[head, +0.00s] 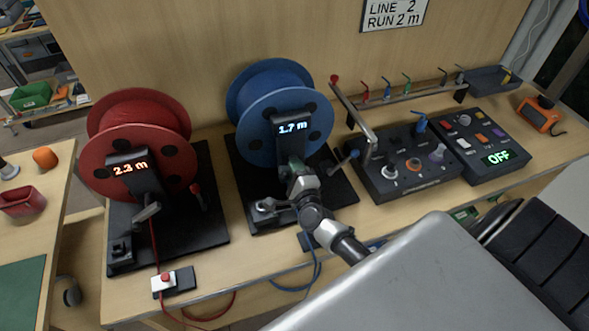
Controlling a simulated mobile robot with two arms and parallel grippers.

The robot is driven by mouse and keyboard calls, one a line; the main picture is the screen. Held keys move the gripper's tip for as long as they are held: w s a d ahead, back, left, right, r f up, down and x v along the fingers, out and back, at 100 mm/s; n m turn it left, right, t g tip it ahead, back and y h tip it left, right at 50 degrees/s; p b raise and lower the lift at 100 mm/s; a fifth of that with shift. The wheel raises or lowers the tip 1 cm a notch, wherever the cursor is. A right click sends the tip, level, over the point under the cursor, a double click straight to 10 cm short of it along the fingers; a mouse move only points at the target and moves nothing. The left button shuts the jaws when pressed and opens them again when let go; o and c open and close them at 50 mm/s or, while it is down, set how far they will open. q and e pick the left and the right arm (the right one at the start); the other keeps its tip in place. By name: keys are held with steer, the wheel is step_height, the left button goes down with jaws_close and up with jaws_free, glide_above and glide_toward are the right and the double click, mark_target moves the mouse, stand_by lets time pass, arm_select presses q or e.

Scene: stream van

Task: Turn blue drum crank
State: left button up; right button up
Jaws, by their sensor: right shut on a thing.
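The blue drum (277,112) stands upright on a black base plate (340,190) in the middle of the bench. Its display (292,127) reads 1.7 m. My right gripper (291,188) comes in from the lower right and is shut on the blue drum crank, just below the display post. The gripper covers most of the crank, so its exact angle cannot be told. My left gripper is out of view.
The red drum (138,135) stands at left; its display reads 2.3 m. Control boxes (410,175) and a hook rail (405,97) are farther right. Blue cable (318,270) hangs at the front edge.

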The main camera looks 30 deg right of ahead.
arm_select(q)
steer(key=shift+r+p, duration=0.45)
arm_select(e)
steer(key=shift+a+f+n, duration=0.1)
steer(key=shift+f+n, duration=0.1)
steer(key=shift+n, duration=1.05)
steer(key=shift+f+n, duration=0.2)
steer(key=shift+n, duration=1.05)
stand_by(1.5)
steer(key=o, duration=0.8)
steer(key=shift+c, duration=0.2)
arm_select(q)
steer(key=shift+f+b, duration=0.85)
arm_select(e)
steer(key=v, duration=1.1)
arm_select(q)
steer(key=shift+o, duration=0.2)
